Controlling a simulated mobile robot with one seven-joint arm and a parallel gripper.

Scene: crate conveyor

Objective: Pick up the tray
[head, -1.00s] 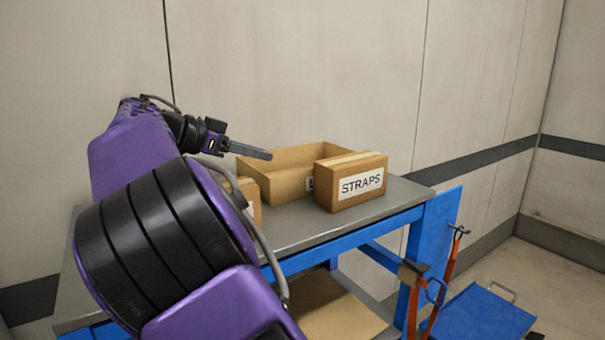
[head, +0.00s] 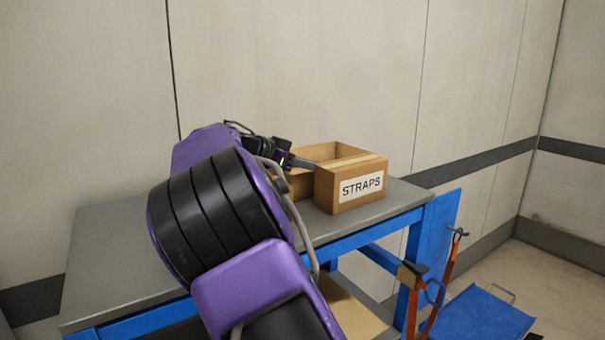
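An open, shallow cardboard tray (head: 335,151) stands on the grey-topped table, close to the wall. It is partly hidden by my arm and by the closed box in front of it. My gripper (head: 312,163) appears over the near left part of the tray, its dark fingers pointing right. I see the fingers side-on, so their opening is unclear, and I cannot tell whether they touch the tray.
A closed cardboard box labelled STRAPS (head: 350,184) stands right of my gripper, in front of the tray. The table (head: 120,245) is bare at the left.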

